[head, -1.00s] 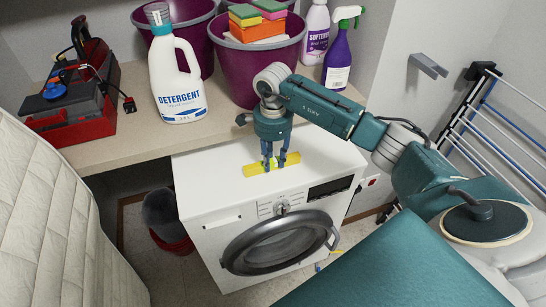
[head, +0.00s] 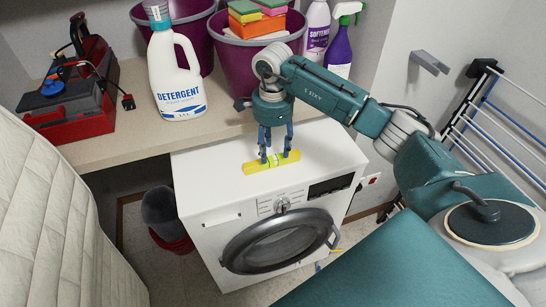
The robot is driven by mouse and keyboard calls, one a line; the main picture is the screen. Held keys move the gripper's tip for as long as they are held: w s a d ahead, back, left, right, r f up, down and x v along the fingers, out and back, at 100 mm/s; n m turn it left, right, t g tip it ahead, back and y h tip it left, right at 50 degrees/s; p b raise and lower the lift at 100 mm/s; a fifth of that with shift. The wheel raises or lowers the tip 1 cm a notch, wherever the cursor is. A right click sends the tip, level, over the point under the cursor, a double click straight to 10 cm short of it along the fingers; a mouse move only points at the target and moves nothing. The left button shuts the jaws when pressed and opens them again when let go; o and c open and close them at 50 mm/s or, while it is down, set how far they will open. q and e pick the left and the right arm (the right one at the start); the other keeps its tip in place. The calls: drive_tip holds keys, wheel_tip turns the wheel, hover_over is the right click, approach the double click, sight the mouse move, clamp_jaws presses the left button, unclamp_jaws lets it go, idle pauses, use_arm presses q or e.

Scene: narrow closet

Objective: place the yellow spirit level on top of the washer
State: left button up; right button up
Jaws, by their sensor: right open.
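The yellow spirit level (head: 256,167) lies flat on the white top of the washer (head: 205,177), near its front edge and above the control panel. My right gripper (head: 275,157) is directly above and behind the level, pointing down. Its two fingers are apart, with the tips close to the level's upper edge and nothing held between them. Whether the fingertips still touch the level I cannot tell. My left gripper is not in view.
A shelf (head: 135,148) behind the washer holds a detergent bottle (head: 178,80), purple buckets (head: 240,70), and a red toolbox (head: 70,105). A drying rack (head: 490,130) stands at right. A quilted pale surface (head: 50,220) fills the left.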

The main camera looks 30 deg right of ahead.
sight(273, 160)
wheel_tip(273, 160, up, 8)
drive_tip(key=b, duration=0.1)
drive_tip(key=shift+r+b, duration=0.25)
drive_tip(key=shift+b, duration=0.1)
drive_tip(key=shift+s+f, duration=0.1)
